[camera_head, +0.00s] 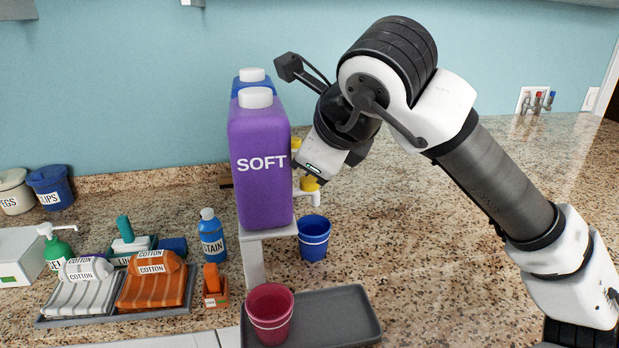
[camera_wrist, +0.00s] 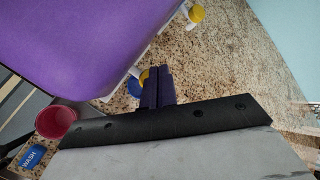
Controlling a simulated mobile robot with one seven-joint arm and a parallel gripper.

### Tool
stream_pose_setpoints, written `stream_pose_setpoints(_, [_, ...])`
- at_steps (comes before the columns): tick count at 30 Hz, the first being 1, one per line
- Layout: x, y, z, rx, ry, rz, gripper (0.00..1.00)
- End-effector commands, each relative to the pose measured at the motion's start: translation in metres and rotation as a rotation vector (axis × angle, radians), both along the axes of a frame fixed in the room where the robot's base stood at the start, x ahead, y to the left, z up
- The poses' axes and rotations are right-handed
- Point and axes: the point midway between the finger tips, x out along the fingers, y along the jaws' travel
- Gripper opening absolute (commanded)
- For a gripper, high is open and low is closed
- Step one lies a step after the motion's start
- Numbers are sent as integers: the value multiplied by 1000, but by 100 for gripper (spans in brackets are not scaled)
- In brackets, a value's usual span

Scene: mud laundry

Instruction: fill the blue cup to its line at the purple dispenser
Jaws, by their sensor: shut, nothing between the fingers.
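The purple dispenser (camera_head: 262,175), labelled SOFT, stands on a raised grey stand; its side fills the upper left of the wrist view (camera_wrist: 85,40). Its yellow tap (camera_head: 310,184) sits above a white spout. The blue cup (camera_head: 313,240) stands upright on the counter below the spout, with a pale line around it. I cannot see its contents. It shows partly behind my fingers in the wrist view (camera_wrist: 133,86). My gripper (camera_wrist: 158,80) is shut and empty, beside the purple dispenser at the yellow tap. Whether it touches the tap is unclear.
A blue dispenser (camera_head: 251,76) stands behind the purple one, with another yellow tap (camera_wrist: 196,13). A red cup (camera_head: 270,318) stands at a grey tray (camera_head: 340,322) in front. Bottles and folded cloths crowd the left. The counter (camera_head: 430,250) to the right is clear.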

Motion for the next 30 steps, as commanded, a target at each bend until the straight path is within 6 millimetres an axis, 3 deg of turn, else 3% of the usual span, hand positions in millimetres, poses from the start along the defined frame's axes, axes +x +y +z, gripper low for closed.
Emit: stream_pose_setpoints(30, [0, 0, -9, 0, 0, 0, 0])
